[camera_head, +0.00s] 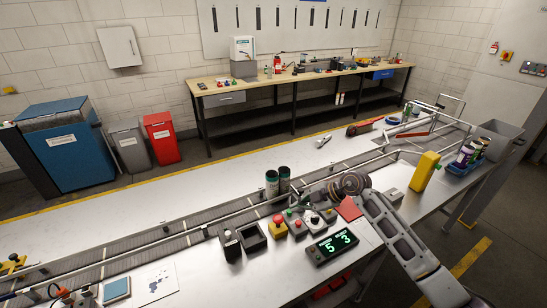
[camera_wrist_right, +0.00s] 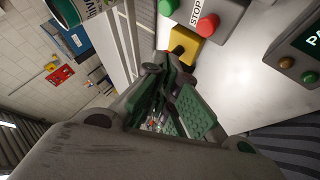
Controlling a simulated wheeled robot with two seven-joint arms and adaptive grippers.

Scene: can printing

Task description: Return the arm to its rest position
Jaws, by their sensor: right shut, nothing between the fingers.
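My right arm (camera_head: 398,235) reaches in from the lower right in the head view. My right gripper (camera_head: 326,195) is over the near side of the conveyor, close to the button boxes. Its fingers are shut and empty. In the wrist view the green-padded fingers of the right gripper (camera_wrist_right: 172,72) come together below the yellow button box (camera_wrist_right: 184,46). Two dark cans (camera_head: 271,186) stand on the conveyor to the left of the gripper, apart from it. My left gripper is not in view.
The conveyor (camera_head: 170,240) runs diagonally with metal rails. A display (camera_head: 333,247) reading 5 and 3 stands in front of the gripper. A yellow device (camera_head: 424,172) and a blue crate of cans (camera_head: 460,170) are to the right. The white surface behind the conveyor (camera_head: 130,205) is mostly clear.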

